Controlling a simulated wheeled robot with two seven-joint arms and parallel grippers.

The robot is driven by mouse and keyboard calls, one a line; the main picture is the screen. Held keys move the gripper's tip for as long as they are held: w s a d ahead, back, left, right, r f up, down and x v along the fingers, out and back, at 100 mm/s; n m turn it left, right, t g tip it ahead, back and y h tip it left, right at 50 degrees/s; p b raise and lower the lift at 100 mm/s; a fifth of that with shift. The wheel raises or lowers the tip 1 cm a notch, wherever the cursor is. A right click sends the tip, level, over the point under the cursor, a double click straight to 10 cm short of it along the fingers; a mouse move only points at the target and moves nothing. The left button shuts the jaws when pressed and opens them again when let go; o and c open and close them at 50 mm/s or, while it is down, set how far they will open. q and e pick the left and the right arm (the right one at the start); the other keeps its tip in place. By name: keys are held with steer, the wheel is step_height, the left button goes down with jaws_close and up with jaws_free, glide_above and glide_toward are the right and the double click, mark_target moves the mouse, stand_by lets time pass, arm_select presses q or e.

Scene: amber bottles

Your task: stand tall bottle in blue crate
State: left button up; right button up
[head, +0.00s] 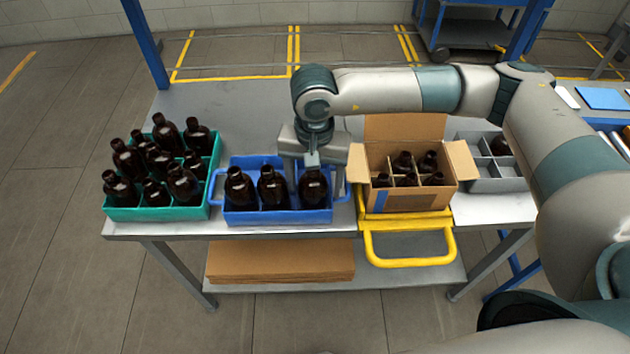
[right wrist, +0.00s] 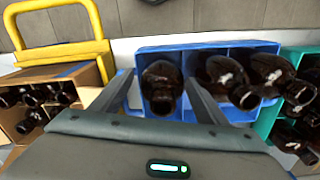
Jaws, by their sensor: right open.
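The blue crate (head: 275,216) stands on the table's front part and holds three dark brown bottles in a row: a left one (head: 239,190), a middle one (head: 272,188) and a right one (head: 312,188). All three stand upright in it. My right gripper (head: 314,176) is above the crate's right end, pointing down. Its open fingers are on either side of the right bottle, which also shows between them in the right wrist view (right wrist: 161,84). I cannot tell whether the fingers touch it. My left gripper is not in view.
A green crate (head: 155,213) with several bottles stands on the left. Right of the blue crate, a cardboard box (head: 412,196) with dividers holds bottles on a yellow-handled carrier (head: 410,260). A grey divided crate (head: 493,184) holds one bottle. Table behind the crates is clear.

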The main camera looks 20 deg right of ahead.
steer(key=shift+a, duration=0.1)
steer(key=shift+a+r+b, duration=0.1)
steer(key=shift+r+b, duration=0.25)
steer(key=shift+r, duration=0.45)
step_height(320, 180, up, 4)
steer(key=shift+b, duration=0.7)
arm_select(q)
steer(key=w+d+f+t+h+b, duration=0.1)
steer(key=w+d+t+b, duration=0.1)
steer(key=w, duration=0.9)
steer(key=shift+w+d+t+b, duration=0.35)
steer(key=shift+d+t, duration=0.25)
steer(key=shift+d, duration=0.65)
arm_select(e)
step_height(320, 180, up, 12)
steer(key=shift+d, duration=0.2)
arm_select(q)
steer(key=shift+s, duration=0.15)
arm_select(e)
steer(key=shift+f, duration=0.15)
